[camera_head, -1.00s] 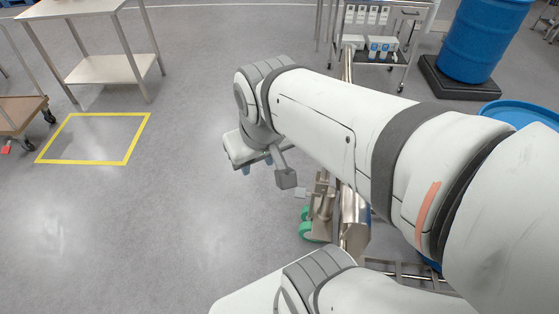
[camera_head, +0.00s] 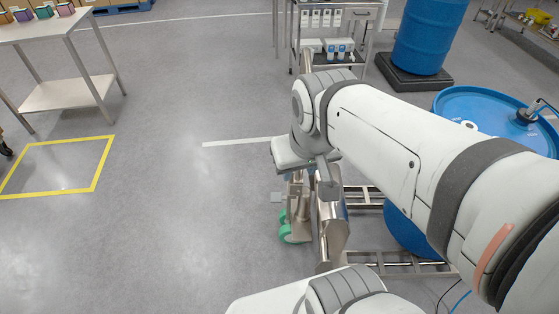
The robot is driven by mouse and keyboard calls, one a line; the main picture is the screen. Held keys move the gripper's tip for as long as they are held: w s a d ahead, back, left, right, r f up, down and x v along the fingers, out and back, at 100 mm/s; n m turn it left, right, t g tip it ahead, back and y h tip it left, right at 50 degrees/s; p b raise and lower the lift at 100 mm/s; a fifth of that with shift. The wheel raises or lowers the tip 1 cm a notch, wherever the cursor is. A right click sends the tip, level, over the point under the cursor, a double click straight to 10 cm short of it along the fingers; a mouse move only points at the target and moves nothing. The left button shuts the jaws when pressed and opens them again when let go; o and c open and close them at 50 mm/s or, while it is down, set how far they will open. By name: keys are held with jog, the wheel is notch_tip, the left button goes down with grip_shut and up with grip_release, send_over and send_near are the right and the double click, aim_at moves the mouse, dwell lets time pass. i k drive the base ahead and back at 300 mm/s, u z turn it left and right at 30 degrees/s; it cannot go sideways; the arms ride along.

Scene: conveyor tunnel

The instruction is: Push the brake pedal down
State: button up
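A steel cart or drum-truck frame (camera_head: 334,228) stands on the floor below my arm, with a green caster wheel (camera_head: 290,230) at its near left. The upper part of the caster bracket is partly covered too.
A steel shelf cart (camera_head: 340,62) stands behind.

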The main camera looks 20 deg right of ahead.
aim_at(276, 197)
jog(key=z, duration=2.75)
jog(key=k, duration=1.2)
jog(key=u, duration=2)
jog(key=i, duration=1.05)
jog(key=z, duration=0.2)
